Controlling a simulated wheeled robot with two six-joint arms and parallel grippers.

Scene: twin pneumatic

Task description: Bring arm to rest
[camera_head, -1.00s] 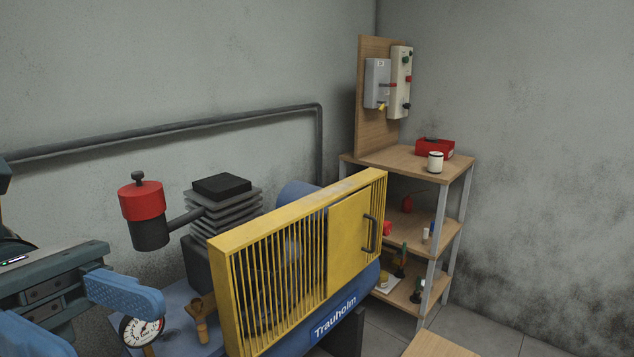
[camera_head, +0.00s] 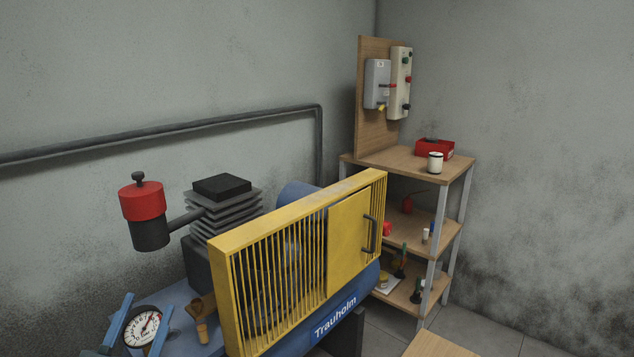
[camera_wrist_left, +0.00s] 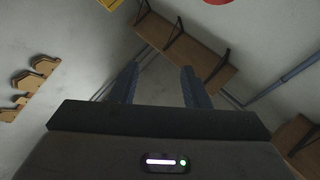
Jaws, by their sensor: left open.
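My left gripper (camera_head: 150,302) is at the lower left of the head view, its two blue fingers pointing up and spread apart with nothing between them. The white-faced gauge (camera_head: 143,327) shows between the fingers; I cannot tell how far behind them it is. In the left wrist view the open fingers (camera_wrist_left: 160,70) stand apart, with a wall and a wooden shelf (camera_wrist_left: 185,48) beyond. Most of the left arm is below the frame. My right gripper is not in view.
The blue compressor (camera_head: 335,318) with a yellow guard (camera_head: 348,250) fills the middle. A red-topped filter (camera_head: 142,202) rises behind the gauge. A wooden rack (camera_head: 400,162) with switch boxes (camera_head: 400,82) stands in the corner. The air above the compressor is clear.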

